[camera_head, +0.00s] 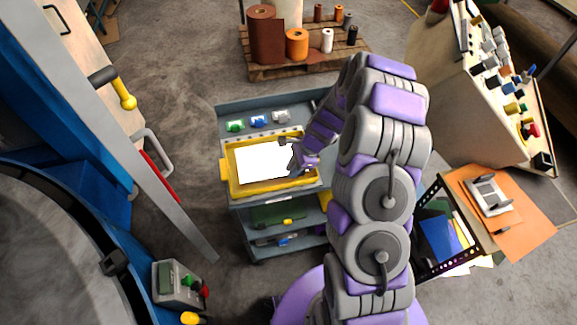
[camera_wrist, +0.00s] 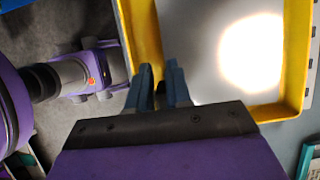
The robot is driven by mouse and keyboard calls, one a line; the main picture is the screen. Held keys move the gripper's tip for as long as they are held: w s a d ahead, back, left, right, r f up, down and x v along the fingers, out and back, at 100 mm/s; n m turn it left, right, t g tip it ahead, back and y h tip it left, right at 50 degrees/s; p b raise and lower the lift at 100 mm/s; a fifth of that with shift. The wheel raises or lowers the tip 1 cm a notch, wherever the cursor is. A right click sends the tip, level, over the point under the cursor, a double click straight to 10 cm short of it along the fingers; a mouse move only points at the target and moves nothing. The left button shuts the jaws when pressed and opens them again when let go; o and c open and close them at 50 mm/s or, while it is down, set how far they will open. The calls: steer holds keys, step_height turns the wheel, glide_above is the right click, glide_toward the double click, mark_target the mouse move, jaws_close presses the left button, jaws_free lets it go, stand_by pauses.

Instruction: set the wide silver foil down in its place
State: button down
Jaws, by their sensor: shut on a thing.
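The wide silver foil (camera_head: 262,162) looks like a flat, bright, near-white sheet inside the yellow tray (camera_head: 226,173) on the grey cart. In the wrist view the foil (camera_wrist: 205,50) is grey with a strong glare, framed by the tray's yellow walls (camera_wrist: 278,111). My gripper (camera_head: 291,151) reaches in from the right, at the foil's right edge. In the wrist view my gripper (camera_wrist: 160,72) is shut at the foil's edge, close beside a tray wall, with a narrow gap between its fingers. The exact point of contact is hard to see.
Small green, blue and white items (camera_head: 258,121) lie on the cart's top (camera_head: 225,109) behind the tray. A pallet (camera_head: 262,72) with several rolls stands at the back. A control console (camera_head: 470,110) stands right, a blue machine (camera_head: 90,120) left. Bare floor (camera_head: 190,80) lies left of the cart.

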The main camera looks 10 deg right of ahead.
steer(key=shift+d+f, duration=0.1)
steer(key=shift+d, duration=0.25)
steer(key=shift+a, duration=1.3)
steer(key=shift+d+f, duration=0.2)
steer(key=shift+d, duration=0.4)
steer(key=shift+d+f, duration=0.2)
steer(key=shift+d, duration=0.35)
steer(key=shift+a+f, duration=0.1)
steer(key=shift+a, duration=0.15)
steer(key=c, duration=1)
jaws_free()
steer(key=shift+a, duration=0.7)
steer(key=shift+o, duration=0.2)
steer(key=shift+d, duration=0.75)
